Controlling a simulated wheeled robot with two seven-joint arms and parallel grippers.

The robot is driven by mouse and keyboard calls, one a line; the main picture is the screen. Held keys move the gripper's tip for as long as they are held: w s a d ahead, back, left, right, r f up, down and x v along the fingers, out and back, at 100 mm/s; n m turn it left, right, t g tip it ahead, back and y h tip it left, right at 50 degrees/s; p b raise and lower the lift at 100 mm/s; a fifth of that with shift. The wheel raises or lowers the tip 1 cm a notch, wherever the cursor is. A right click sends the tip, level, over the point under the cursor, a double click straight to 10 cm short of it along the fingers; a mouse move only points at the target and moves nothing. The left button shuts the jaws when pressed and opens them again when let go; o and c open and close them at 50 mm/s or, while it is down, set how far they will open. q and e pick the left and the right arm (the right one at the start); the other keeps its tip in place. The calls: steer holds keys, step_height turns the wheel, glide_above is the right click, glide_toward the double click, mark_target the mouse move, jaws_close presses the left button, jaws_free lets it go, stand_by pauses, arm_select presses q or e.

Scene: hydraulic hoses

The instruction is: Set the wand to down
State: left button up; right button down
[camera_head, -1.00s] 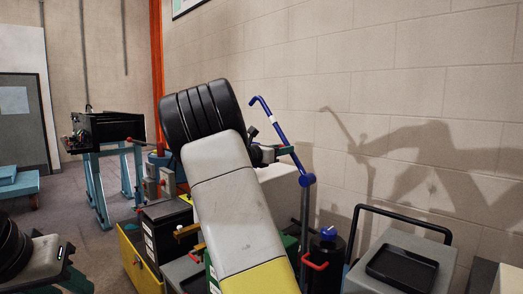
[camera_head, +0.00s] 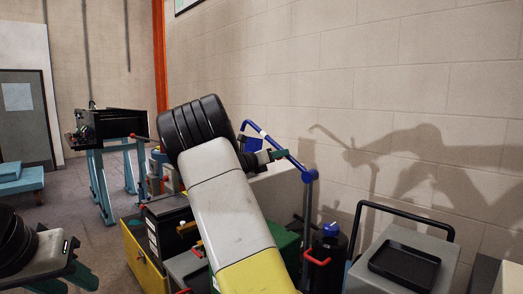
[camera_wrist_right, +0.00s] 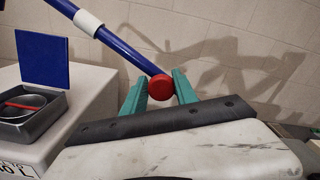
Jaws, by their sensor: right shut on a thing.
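The wand is a blue bar (camera_head: 293,161) with a white band and a bent upper end. It is hinged at a blue joint on a grey upright post (camera_head: 307,215) and slopes up to the left. My right gripper (camera_head: 274,155) has its green fingers at the wand, between the band and the joint. In the right wrist view, the wand (camera_wrist_right: 123,48) runs down to a red round knob (camera_wrist_right: 160,88), and the fingers (camera_wrist_right: 160,90) close around it. My left gripper (camera_head: 78,262) is at the lower left, empty, with its green fingers apart.
A blue square panel (camera_wrist_right: 43,58) stands behind a small grey tray (camera_wrist_right: 30,115) on a pale box. A black bottle with a blue cap (camera_head: 328,250) stands beside the post. A grey case with a black tray (camera_head: 404,264) is at the right. The block wall is close behind.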

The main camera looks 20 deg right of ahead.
step_height(320, 180, down, 6)
steer(key=w+n, duration=0.1)
steer(key=n, duration=0.4)
steer(key=shift+w+a, duration=0.2)
steer(key=shift+a, duration=0.05)
steer(key=shift+f, duration=0.3)
steer(key=c, duration=1)
jaws_free()
steer(key=shift+c, duration=0.2)
steer(key=shift+r, duration=0.2)
steer(key=v, duration=0.7)
steer(key=shift+a, duration=0.3)
steer(key=shift+s, duration=0.1)
